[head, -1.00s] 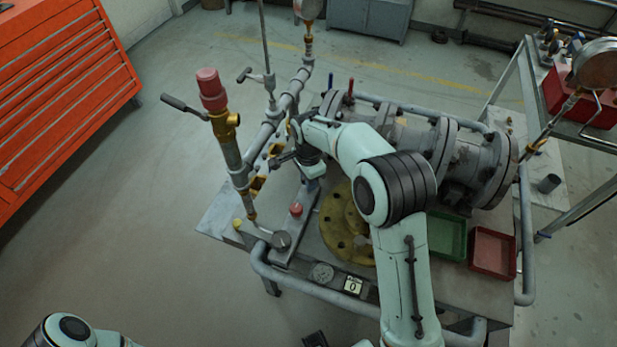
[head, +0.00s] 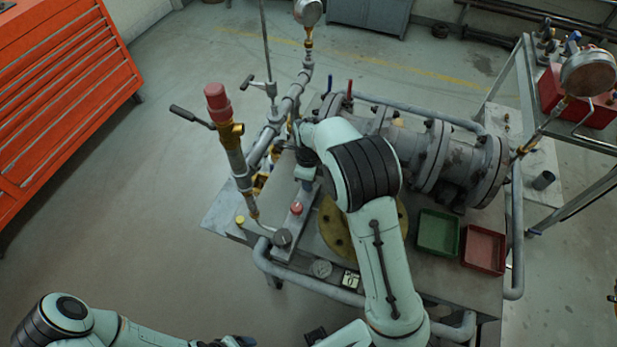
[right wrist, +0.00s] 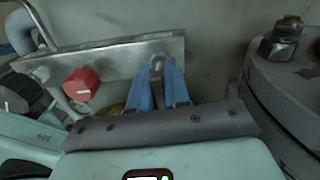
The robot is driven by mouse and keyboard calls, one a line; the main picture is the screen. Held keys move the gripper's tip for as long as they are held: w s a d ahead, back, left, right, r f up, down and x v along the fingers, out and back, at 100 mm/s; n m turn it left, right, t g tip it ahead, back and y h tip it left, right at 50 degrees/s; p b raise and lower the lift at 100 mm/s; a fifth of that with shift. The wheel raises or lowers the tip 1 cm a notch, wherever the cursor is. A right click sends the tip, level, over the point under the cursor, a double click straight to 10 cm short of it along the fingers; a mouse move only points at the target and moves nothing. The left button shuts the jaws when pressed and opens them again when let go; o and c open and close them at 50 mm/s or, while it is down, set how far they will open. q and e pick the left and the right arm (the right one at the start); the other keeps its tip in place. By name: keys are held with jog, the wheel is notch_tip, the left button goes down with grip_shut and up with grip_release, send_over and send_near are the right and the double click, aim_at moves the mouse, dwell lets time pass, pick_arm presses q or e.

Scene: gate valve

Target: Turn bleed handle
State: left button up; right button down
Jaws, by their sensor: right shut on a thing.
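My right gripper (head: 307,188) reaches down to the far end of a metal bar on the bench, partly hidden by my arm in the head view. In the right wrist view its two blue fingers (right wrist: 162,88) are close together around a small silver-grey piece (right wrist: 156,66) at the bar's right end. This seems to be the bleed handle, mostly hidden between the fingers. A red knob (head: 297,208) on the bar also shows in the wrist view (right wrist: 81,84), left of the fingers. My left gripper (head: 236,341) is cut off at the bottom edge; its jaws are unclear.
A large flanged valve (head: 432,150) lies on the bench, and its bolted flange (right wrist: 290,75) stands right of the fingers. A pipe with a red cap (head: 217,100) rises at left. Green (head: 438,233) and red (head: 484,249) trays sit at right. Open floor lies left of the bench.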

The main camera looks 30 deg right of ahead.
jog(key=shift+m, duration=0.5)
jog(key=c, duration=1.2)
grip_release()
